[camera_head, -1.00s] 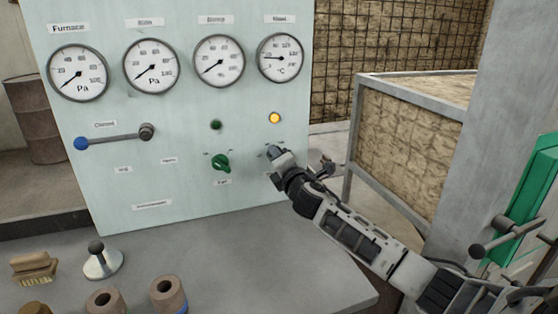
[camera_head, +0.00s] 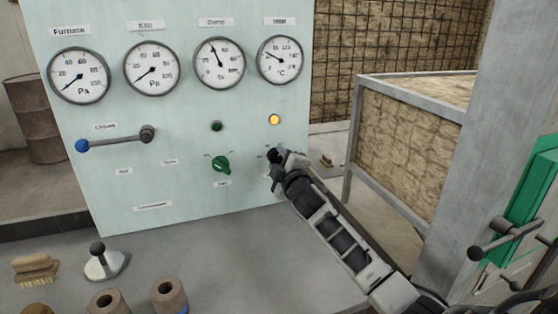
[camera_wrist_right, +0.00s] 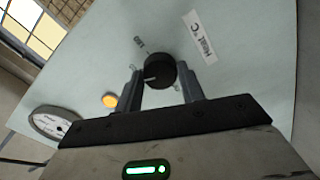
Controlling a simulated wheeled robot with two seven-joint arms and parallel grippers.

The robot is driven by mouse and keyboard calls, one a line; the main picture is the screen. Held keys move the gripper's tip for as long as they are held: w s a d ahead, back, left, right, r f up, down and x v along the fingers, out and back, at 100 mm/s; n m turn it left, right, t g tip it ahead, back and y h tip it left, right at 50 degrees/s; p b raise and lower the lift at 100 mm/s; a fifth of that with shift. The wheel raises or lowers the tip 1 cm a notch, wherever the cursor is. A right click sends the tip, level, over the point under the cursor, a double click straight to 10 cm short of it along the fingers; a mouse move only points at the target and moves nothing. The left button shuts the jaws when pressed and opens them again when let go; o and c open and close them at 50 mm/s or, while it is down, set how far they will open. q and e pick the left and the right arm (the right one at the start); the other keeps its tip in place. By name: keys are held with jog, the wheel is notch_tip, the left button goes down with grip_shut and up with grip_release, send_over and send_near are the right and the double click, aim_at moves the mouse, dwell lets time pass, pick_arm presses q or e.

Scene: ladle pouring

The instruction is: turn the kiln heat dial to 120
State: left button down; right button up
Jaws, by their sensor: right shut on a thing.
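The heat dial is a round black knob (camera_wrist_right: 160,70) with a pale pointer mark, on the pale panel (camera_head: 110,195). My right gripper (camera_wrist_right: 161,76) is shut on it, one finger on each side. In the head view my right gripper (camera_head: 279,160) is at the panel's lower right and hides most of the dial. The °C gauge (camera_head: 280,60) is at the panel's upper right, its needle pointing up and left. My left gripper is out of view.
A lit yellow lamp (camera_head: 274,119) sits above the dial and a green knob (camera_head: 221,165) to its left. A lever with a blue end (camera_head: 82,145) is further left. Brown cylinders (camera_head: 169,295) and a brush (camera_head: 36,268) stand on the grey bench.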

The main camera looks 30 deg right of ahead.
jog(key=shift+f+m, duration=0.1)
jog(key=shift+m, duration=0.5)
jog(key=o, duration=1)
jog(key=v, duration=1.6)
